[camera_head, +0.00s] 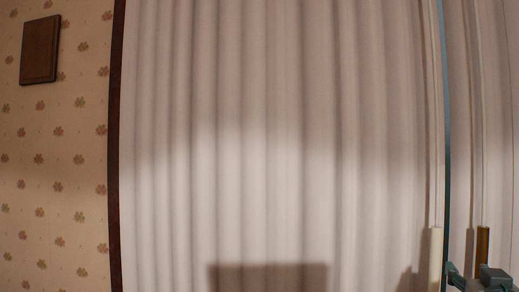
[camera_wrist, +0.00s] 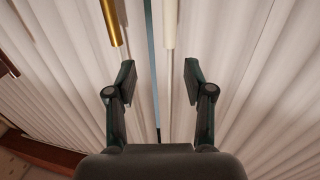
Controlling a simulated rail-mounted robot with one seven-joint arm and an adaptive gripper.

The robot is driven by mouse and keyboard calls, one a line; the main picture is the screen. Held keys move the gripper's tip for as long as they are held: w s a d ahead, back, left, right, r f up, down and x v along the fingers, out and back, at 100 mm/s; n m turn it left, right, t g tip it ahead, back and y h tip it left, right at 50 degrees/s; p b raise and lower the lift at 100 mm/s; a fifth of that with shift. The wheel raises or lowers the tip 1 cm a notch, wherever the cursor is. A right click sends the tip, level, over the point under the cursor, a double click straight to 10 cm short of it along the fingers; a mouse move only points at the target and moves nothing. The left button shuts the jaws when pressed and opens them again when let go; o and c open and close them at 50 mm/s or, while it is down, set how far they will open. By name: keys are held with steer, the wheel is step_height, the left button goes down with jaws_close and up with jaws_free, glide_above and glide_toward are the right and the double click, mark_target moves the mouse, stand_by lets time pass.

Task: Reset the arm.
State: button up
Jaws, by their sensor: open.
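My gripper (camera_wrist: 159,84) is in the wrist view with its two dark fingers spread apart and nothing between them. Pale pleated folding panels (camera_wrist: 240,70) fill the view beyond the fingers. In the head view, part of my gripper (camera_head: 478,277) shows at the bottom right corner, in front of the panels (camera_head: 270,150). I cannot tell from these views how far the fingers are from the panels.
A gold handle (camera_wrist: 111,22) and a white handle (camera_wrist: 170,24) hang beyond the fingers, either side of a blue-grey edge strip (camera_wrist: 152,60). A dark brown frame (camera_head: 115,150) borders the panels. A brown plaque (camera_head: 40,50) hangs on the flowered wall (camera_head: 60,190).

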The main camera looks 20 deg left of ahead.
stand_by(0.3)
steer(key=w+f+g, duration=0.3)
steer(key=f+g, duration=0.1)
steer(key=f, duration=1.2)
steer(key=w+f+g, duration=0.3)
steer(key=f+g, duration=0.1)
steer(key=f, duration=1.2)
steer(key=s+f+g, duration=0.3)
steer(key=f, duration=1)
steer(key=s+f+g, duration=0.3)
steer(key=f, duration=0.9)
steer(key=s+a+f+g, duration=0.1)
steer(key=s+f+g, duration=0.2)
steer(key=s+f, duration=0.55)
steer(key=s+a+f+g, duration=0.1)
steer(key=s+f+g, duration=0.2)
steer(key=s+f, duration=0.55)
steer(key=s+f+g, duration=0.3)
steer(key=s+f, duration=0.4)
steer(key=s, duration=0.3)
steer(key=s+f+g, duration=0.2)
steer(key=s+f, duration=0.6)
steer(key=s, duration=0.2)
step_height(320, 180, up, 14)
steer(key=p, duration=1.4)
steer(key=shift+a+r, duration=0.15)
